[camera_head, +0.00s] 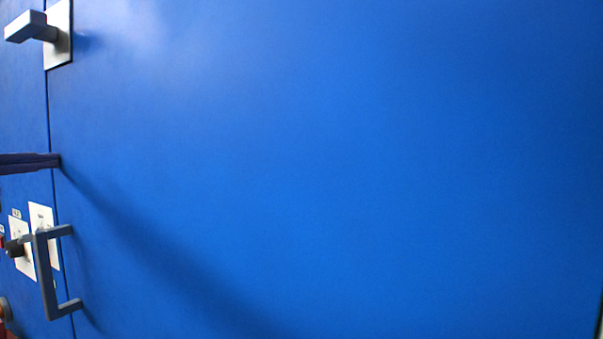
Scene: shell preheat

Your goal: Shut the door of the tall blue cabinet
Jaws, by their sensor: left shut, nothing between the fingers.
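The tall blue cabinet's broad flat blue panel (340,170), which looks like its door, fills most of the head view. A narrow dark seam runs down its left side, with another blue surface beyond it. I cannot tell whether the door is fully shut. A grey bracket-shaped handle (46,275) stands by the seam at lower left. My left gripper (56,161) comes in from the left edge as a dark slim bar, shut and empty. Its tip is at or just in front of the panel near the seam; contact is unclear. My right gripper is out of view.
A grey lever handle (30,27) on a pale plate is at the top left. White labels (22,248) and a dark knob (14,248) sit left of the lower handle. The panel's broad face is clear, apart from a long diagonal shadow.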

